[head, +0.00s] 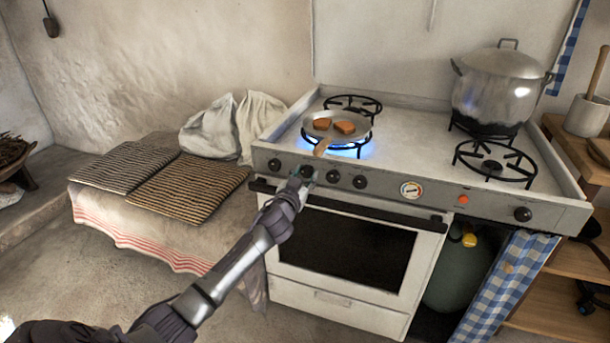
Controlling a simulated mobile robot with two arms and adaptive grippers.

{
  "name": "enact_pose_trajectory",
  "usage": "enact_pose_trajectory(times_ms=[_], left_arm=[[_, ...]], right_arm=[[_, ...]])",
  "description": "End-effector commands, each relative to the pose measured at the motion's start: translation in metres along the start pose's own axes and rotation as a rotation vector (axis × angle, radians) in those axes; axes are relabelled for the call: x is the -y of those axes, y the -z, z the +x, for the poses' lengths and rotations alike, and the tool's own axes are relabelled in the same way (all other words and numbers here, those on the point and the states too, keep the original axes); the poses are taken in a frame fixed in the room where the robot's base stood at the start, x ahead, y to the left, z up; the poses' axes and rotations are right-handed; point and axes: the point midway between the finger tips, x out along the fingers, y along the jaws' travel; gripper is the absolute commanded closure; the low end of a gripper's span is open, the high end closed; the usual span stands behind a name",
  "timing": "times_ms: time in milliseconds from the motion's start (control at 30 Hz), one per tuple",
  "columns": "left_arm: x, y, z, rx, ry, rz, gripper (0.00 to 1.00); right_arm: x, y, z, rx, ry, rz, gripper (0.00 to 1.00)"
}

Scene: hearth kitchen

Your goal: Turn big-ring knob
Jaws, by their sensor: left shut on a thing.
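The white stove's front panel (440,196) carries several black knobs. My left gripper (303,178) reaches in from the lower left and is shut on the second knob from the left (307,170), taken here as the big-ring knob, which is partly hidden by the fingers. One knob (274,164) is just left of it, and two more (333,176) are to its right. A blue flame (352,150) burns on the front left burner under a small pan (318,133) holding two brown pieces. My right gripper is not in view.
A large lidded pot (497,88) stands on the back right burner; the front right burner (494,166) is empty. The pan's wooden handle (322,147) points to the front edge above my gripper. An oven handle bar (400,217) runs below the knobs. Striped mats (188,188) lie left.

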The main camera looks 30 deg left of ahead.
Motion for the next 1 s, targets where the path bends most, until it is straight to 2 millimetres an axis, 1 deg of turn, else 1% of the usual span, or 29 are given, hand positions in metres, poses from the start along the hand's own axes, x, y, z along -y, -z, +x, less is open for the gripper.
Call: enact_pose_trajectory(times_ms=[100,200,500,800,1000], left_arm=[[0.0,0.001,0.0,0.001,-0.001,0.088,0.95],[-0.001,0.001,0.0,0.001,-0.002,0.179,0.95],[0.0,0.0,0.0,0.002,-0.001,0.465,0.95],[0.0,0.0,0.0,0.002,-0.001,0.746,0.95],[-0.001,0.0,0.0,0.001,-0.002,0.904,0.95]], right_arm=[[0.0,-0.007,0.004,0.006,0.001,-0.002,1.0],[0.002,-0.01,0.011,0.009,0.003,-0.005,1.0],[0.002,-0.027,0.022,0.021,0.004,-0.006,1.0],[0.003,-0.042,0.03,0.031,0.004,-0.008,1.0],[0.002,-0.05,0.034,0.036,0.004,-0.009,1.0]])
